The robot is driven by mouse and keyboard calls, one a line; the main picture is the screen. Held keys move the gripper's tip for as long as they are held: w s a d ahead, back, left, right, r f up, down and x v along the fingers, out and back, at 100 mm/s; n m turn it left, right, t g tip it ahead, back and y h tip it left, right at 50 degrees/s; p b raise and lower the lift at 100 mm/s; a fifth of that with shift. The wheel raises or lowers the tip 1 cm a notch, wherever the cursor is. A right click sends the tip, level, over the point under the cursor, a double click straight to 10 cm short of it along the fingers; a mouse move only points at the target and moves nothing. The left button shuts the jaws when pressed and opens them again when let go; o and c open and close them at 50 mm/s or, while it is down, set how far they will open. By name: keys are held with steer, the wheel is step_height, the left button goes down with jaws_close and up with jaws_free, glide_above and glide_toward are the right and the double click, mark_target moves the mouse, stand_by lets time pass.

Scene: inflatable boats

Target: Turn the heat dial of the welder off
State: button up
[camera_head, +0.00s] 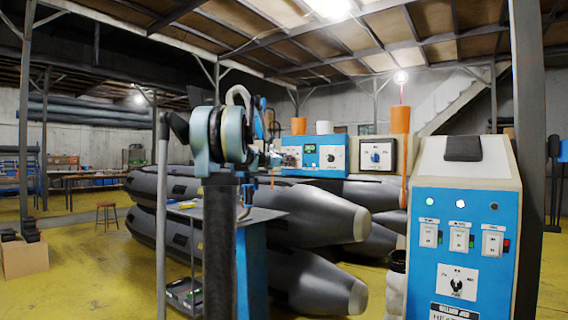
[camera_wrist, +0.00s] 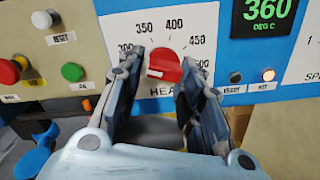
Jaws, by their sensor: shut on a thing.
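The welder's blue and cream control panel (camera_wrist: 225,45) fills the wrist view. Its red heat dial (camera_wrist: 165,65) sits below printed marks including 350, 400 and 450. My gripper (camera_wrist: 163,68) has a finger on each side of the dial and is shut on it. The fingers cover part of the scale and the "HEAT" label. A green display (camera_wrist: 268,8) reads 360 DEG C. In the head view, the welder (camera_head: 318,171) stands behind the work table, with my gripper (camera_head: 274,157) at its left side. The dial cannot be made out there.
In the head view, a large blue control cabinet (camera_head: 460,220) stands at right. Grey inflatable boat tubes (camera_head: 310,210) lie behind the table (camera_head: 255,215). Yellow floor is open at left.

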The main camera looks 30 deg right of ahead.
steer(key=n, duration=0.6)
steer(key=shift+w, duration=0.15)
stand_by(0.3)
steer(key=o, duration=1.1)
steer(key=shift+w+f, duration=0.1)
steer(key=shift+c, duration=0.2)
steer(key=shift+s, duration=0.2)
steer(key=v, duration=1.2)
steer(key=shift+f, duration=0.15)
